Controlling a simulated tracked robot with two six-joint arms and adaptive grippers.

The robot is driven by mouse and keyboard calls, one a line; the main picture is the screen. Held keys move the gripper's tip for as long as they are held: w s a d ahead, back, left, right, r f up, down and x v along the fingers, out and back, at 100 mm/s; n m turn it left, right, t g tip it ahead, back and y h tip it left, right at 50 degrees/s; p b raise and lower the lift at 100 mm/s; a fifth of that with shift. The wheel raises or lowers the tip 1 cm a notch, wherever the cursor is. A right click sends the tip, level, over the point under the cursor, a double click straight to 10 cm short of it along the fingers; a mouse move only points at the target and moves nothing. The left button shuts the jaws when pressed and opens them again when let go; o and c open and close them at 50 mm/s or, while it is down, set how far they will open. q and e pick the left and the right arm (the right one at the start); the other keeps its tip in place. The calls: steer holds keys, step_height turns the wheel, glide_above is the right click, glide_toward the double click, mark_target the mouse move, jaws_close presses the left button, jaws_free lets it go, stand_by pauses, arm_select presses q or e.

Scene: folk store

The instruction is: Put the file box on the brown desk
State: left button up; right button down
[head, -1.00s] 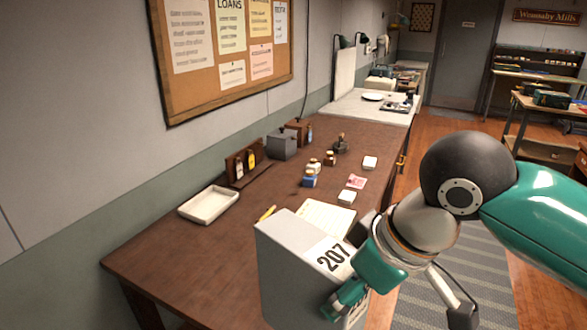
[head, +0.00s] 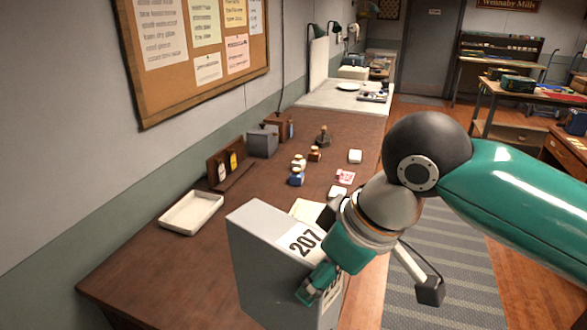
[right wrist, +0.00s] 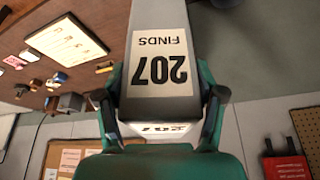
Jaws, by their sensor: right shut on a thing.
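The file box (head: 262,255) is a grey upright box with a white label reading 207. My right gripper (head: 325,268) is shut on it in the head view and holds it at the near right edge of the brown desk (head: 150,262). The box covers part of the desk; I cannot tell whether it touches the top. In the right wrist view the box (right wrist: 160,35) sits between the two fingers of the right gripper (right wrist: 162,115), its label reading 207 FINDS upside down. My left gripper is not in view.
A white tray (head: 191,212) lies at the desk's left side. A bottle rack (head: 228,166), a grey box (head: 262,141), small jars (head: 298,176) and papers (head: 306,209) stand or lie farther along. The near left desktop is clear. A striped rug (head: 440,255) lies to the right.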

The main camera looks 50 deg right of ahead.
mark_target(287, 222)
steer(key=shift+w+r, duration=0.1)
steer(key=shift+r, duration=0.05)
steer(key=w+r, duration=0.1)
steer(key=w, duration=0.1)
steer(key=w+r+m, duration=0.1)
steer(key=w, duration=0.2)
steer(key=w+d+r+m+h, duration=0.1)
steer(key=w, duration=0.1)
steer(key=shift+w+r, duration=0.35)
steer(key=shift+w, duration=0.05)
steer(key=w+r+m+h, duration=0.1)
steer(key=w+r+m, duration=0.15)
steer(key=w, duration=0.75)
step_height(287, 222, down, 21)
steer(key=b, duration=0.3)
steer(key=shift+w+d+r+m+b, duration=0.2)
steer(key=shift+w+d+m+b, duration=0.1)
steer(key=shift+m, duration=0.15)
steer(key=shift+c, duration=0.6)
jaws_free()
steer(key=shift+s+a+f, duration=0.1)
steer(key=v, duration=1.2)
steer(key=shift+p, duration=0.3)
